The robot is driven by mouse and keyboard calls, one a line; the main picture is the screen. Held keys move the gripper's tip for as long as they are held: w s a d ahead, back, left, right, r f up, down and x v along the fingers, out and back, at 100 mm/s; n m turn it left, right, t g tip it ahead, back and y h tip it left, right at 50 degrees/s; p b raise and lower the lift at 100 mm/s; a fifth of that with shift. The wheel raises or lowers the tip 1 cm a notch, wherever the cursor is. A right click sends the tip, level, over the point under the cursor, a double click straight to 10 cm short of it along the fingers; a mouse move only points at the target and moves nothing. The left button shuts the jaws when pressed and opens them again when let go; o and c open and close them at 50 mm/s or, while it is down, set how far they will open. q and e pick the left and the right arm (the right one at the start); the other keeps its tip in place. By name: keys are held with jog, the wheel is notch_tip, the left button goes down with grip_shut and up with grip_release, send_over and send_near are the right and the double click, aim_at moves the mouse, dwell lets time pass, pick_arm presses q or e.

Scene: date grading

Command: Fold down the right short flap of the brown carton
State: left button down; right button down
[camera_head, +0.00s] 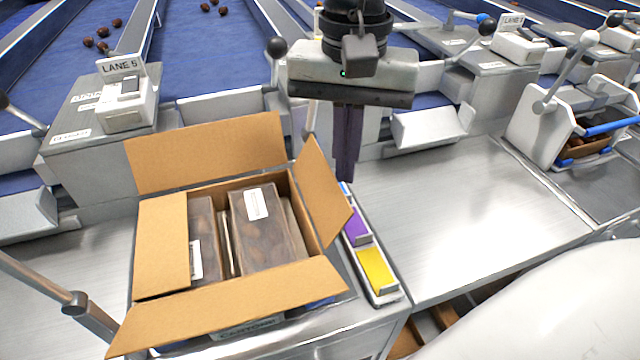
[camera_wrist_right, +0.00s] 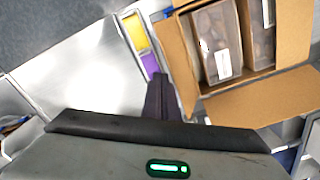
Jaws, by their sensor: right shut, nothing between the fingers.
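The brown carton (camera_head: 325,245) stands open on the metal bench, with several clear-lidded date boxes (camera_head: 265,225) inside. Its right short flap (camera_head: 322,195) stands up and leans outward to the right; it also shows in the wrist view (camera_wrist_right: 177,50). The left short flap (camera_head: 160,240) lies inward over part of the opening. The rear long flap (camera_head: 210,152) stands up, leaning back, and the front long flap (camera_head: 230,305) spreads outward. My right gripper (camera_head: 345,180) is shut and empty, pointing down just beside the right flap's outer side; contact is unclear. My left gripper is out of view.
A narrow tray with purple and yellow compartments (camera_head: 376,270) lies right of the carton. Bare metal bench (camera_head: 470,220) extends further right. The Lane 5 unit (camera_head: 125,105) stands behind left, and a metal rod (camera_head: 40,280) crosses the lower left.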

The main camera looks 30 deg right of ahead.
aim_at(315, 190)
jog(key=shift+a, duration=0.1)
dwell(0.5)
jog(key=shift+w+a+r, duration=0.1)
jog(key=shift+w+a, duration=0.2)
jog(key=shift+a, duration=0.7)
jog(key=shift+w+a+r, duration=0.1)
jog(key=shift+w+a, duration=0.15)
jog(key=shift+a, duration=0.7)
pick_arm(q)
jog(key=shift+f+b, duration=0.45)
pick_arm(e)
jog(key=shift+w+a+r, duration=0.1)
jog(key=shift+w+a, duration=0.1)
jog(key=shift+a, duration=0.7)
jog(key=shift+w+a+f, duration=0.1)
jog(key=shift+w+a, duration=0.1)
jog(key=shift+a, duration=0.65)
jog(key=shift+w+a+r, duration=0.1)
jog(key=shift+w+a, duration=0.1)
jog(key=shift+a, duration=0.7)
